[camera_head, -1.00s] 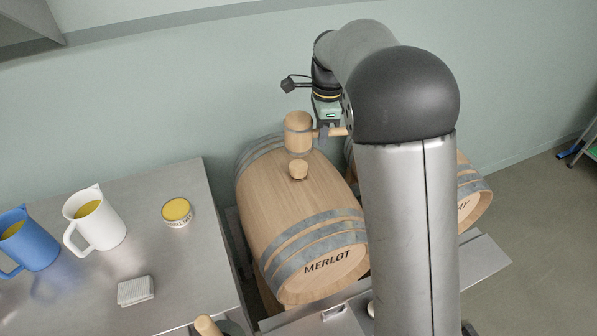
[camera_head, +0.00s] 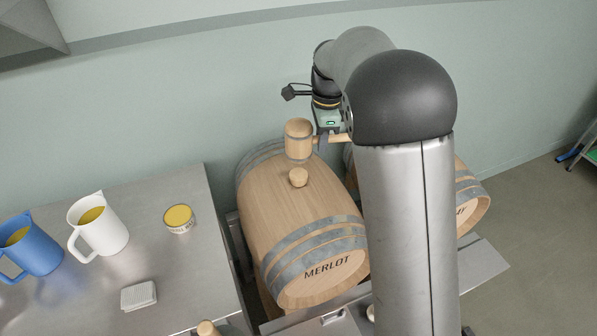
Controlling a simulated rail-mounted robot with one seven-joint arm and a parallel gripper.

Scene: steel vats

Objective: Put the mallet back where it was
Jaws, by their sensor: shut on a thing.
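The wooden mallet (camera_head: 298,139) has a pale barrel-shaped head and a handle pointing right. My gripper (camera_head: 325,139) is shut on its handle, close to the head. The mallet is over the back part of the barrel marked MERLOT (camera_head: 300,215), with its head just above and behind the wooden bung (camera_head: 298,177) on the barrel's top. I cannot tell exactly how high the head is over the bung. My arm hides the far end of the handle and most of a second barrel (camera_head: 472,200).
A steel table (camera_head: 185,280) at the left bears a blue jug (camera_head: 35,248), a white jug (camera_head: 105,232), a small yellow-topped tub (camera_head: 179,219) and a white ribbed block (camera_head: 139,296). A wooden knob-like end (camera_head: 207,328) shows at the bottom edge. A wall stands behind the barrels.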

